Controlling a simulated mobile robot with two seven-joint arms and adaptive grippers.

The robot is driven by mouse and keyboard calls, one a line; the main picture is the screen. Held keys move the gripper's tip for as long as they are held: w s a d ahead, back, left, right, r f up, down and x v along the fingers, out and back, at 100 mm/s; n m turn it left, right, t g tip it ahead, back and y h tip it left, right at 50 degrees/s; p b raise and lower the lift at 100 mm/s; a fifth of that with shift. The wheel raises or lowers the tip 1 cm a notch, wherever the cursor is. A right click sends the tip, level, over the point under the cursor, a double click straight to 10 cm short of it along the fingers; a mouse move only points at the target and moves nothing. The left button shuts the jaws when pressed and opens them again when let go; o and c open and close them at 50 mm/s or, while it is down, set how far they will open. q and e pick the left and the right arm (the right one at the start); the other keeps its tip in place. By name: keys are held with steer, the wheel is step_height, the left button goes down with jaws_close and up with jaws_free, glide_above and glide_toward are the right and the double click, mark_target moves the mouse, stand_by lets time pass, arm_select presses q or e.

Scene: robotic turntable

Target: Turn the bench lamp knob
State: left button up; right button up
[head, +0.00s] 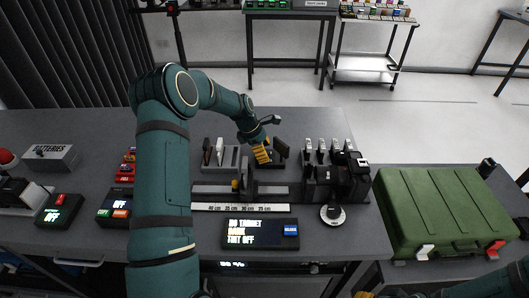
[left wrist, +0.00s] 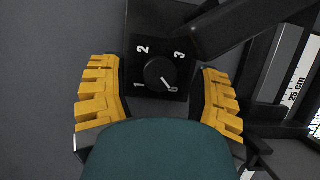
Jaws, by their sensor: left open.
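The bench lamp's round black knob (left wrist: 158,73) sits on a dark square plate marked 0, 1, 2 and 3 in the left wrist view. Its white pointer line is at the 0. My left gripper (left wrist: 160,68) is open, with one yellow finger on each side of the plate and visible gaps to the knob. In the head view my left gripper (head: 262,153) points down at the back of the bench, and its fingers hide the knob there. A dark lamp arm (left wrist: 235,30) extends to the upper right of the knob. A yellow tip of my right gripper (head: 364,294) shows at the bottom edge.
A slotted rack (head: 213,189) and a ruler strip (head: 240,207) lie close by on the bench. A display box (head: 258,233) is in front. Button boxes (head: 60,210) are at left.

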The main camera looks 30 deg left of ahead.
arm_select(q)
steer(key=shift+o, duration=0.2)
steer(key=shift+f, duration=0.15)
jaws_close()
steer(key=m+g+p, duration=0.1)
steer(key=m, duration=0.2)
steer(key=shift+w+m+h, duration=0.15)
steer(key=shift+m+h, duration=0.15)
steer(key=shift+m, duration=0.1)
steer(key=m+g, duration=0.1)
steer(key=m, duration=0.2)
steer(key=shift+m+g, duration=0.3)
steer(key=m+g, duration=0.1)
steer(key=m, duration=0.2)
steer(key=shift+w+m, duration=0.1)
steer(key=shift+m, duration=0.2)
steer(key=shift+m+g+y, duration=0.5)
steer(key=shift+m+g, duration=0.2)
steer(key=shift+m, duration=1.3)
